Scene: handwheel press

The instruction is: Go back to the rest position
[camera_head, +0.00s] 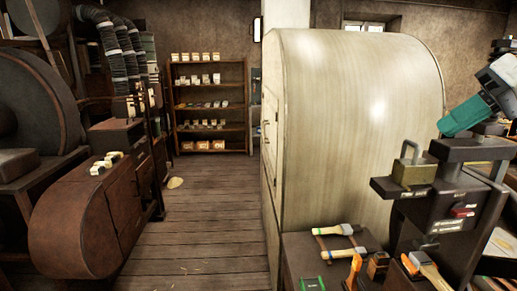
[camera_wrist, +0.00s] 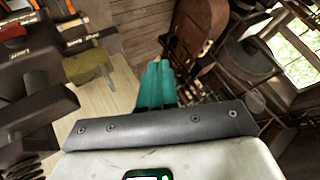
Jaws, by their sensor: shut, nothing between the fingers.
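My gripper (camera_head: 445,126) has teal fingers and shows at the right edge of the head view. It is raised above the dark press (camera_head: 460,150) and points down to the left. In the wrist view its fingers (camera_wrist: 157,68) lie together with nothing between them. An olive-brass block with a loop handle (camera_head: 413,172) sits on the left end of the press top. It also shows in the wrist view (camera_wrist: 90,68), to the left of the fingers and apart from them.
A big cream cabinet (camera_head: 350,120) with a rounded top stands behind the press. A bench (camera_head: 305,250) with hammers is below left of it. A brown machine (camera_head: 95,215) stands at left, shelves (camera_head: 208,105) at the back. The plank floor (camera_head: 200,230) between is mostly clear.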

